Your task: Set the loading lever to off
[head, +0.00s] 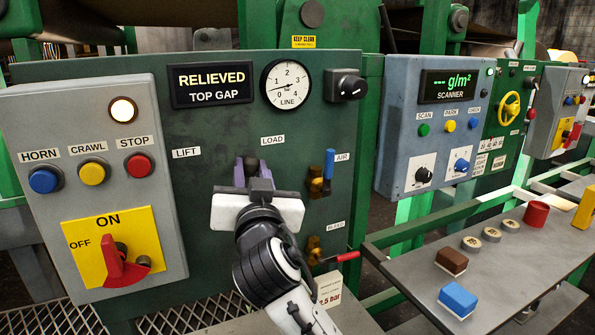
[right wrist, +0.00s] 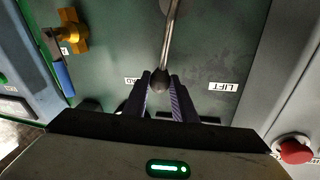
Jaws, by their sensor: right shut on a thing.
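The loading lever (right wrist: 168,42) is a metal rod with a dark round knob on the green panel. In the right wrist view its knob sits between my gripper fingers. In the head view my right gripper (head: 252,172) reaches the panel between and below the LIFT label (head: 186,152) and the LOAD label (head: 273,140). The gripper (right wrist: 162,95) is shut on the lever's knob. The gripper hides most of the lever in the head view, and no off mark for it is visible. The sign (head: 213,84) reads RELIEVED, TOP GAP. My left gripper is not in view.
Blue-handled AIR valve (head: 328,172) and red-handled BLEED valve (head: 345,257) are right of my gripper. A red ON/OFF switch (head: 115,265) and push buttons are on the grey box at left. A shelf (head: 420,265) with blocks stands at right.

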